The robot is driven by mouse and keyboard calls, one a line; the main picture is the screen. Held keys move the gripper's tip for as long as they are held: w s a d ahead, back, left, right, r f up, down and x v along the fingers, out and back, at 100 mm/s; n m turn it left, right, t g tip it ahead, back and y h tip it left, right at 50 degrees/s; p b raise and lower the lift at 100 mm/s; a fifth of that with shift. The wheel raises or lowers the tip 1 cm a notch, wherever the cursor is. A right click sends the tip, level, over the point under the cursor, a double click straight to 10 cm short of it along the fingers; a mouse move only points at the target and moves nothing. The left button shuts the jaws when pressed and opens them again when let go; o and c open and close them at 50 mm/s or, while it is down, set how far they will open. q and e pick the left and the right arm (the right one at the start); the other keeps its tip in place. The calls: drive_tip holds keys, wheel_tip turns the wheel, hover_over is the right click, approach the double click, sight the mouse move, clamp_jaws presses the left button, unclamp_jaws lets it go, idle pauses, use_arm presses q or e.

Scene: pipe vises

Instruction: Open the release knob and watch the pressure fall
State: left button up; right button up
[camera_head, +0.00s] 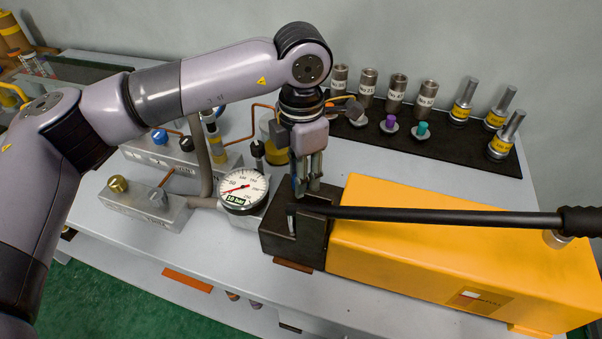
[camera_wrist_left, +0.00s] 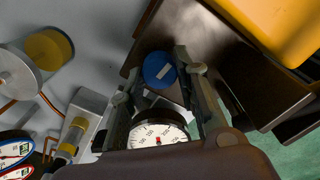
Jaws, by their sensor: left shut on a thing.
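The release knob is a blue round knob with a white line (camera_wrist_left: 160,70), seen in the left wrist view between my fingertips on the dark pump block (camera_head: 278,238). My left gripper (camera_head: 307,188) points down at the block and is shut on the knob; it hides the knob in the head view. The round pressure gauge (camera_head: 243,190) stands just left of the gripper. Its red needle points to the lower left, and its small green display seems to read 10 bar. The gauge dial also shows in the left wrist view (camera_wrist_left: 158,136), partly hidden by my gripper.
A yellow pump body (camera_head: 450,250) fills the right, with a long black lever (camera_head: 430,215) across it. A black mat (camera_head: 455,148) with metal cylinders lies behind. Valve blocks with knobs (camera_head: 145,205) and pipes stand at the left. A jar (camera_head: 272,155) stands behind the gauge.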

use_arm(q)
drive_tip(key=o, duration=1.2)
drive_tip(key=shift+c, duration=0.2)
drive_tip(key=shift+r, duration=0.15)
wheel_tip(320, 180, up, 12)
